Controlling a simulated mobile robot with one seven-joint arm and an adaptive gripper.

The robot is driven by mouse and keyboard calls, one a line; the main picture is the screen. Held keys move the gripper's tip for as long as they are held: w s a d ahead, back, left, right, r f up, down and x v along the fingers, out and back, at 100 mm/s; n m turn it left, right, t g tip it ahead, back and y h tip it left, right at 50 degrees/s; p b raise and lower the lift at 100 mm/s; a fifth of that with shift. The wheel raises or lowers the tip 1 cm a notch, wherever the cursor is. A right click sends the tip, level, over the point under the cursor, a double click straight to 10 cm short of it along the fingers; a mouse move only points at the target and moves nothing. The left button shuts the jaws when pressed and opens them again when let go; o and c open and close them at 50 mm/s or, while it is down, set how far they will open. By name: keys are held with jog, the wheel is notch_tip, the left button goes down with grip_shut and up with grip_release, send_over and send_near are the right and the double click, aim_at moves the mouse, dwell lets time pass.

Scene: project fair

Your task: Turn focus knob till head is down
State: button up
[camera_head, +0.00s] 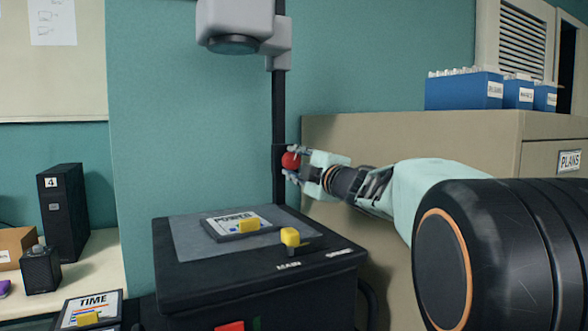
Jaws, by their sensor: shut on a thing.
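The overhead projector has a dark base (260,268) with a grey glass top. A thin black post (279,110) rises from its back. The grey projector head (236,22) sits high on the post, near the top of the view, and its top is cut off. A red focus knob (290,160) sits on the post, well below the head. My gripper (293,163) reaches in from the right and is shut on the red knob. Its fingers hold the knob from above and below and hide part of it.
A card labelled POWER (226,228) lies on the glass, beside a yellow lever (290,238) on the base. A beige cabinet (440,128) with blue file boxes (463,92) stands close behind my arm. A TIME card (92,308) and black binder (61,210) are at left.

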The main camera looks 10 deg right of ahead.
jog(key=shift+d+f+n+b, duration=0.15)
jog(key=shift+n+b, duration=0.55)
jog(key=shift+n, duration=1.5)
jog(key=o, duration=1.1)
jog(key=shift+s, duration=0.1)
jog(key=v, duration=0.7)
jog(key=shift+s+d, duration=0.1)
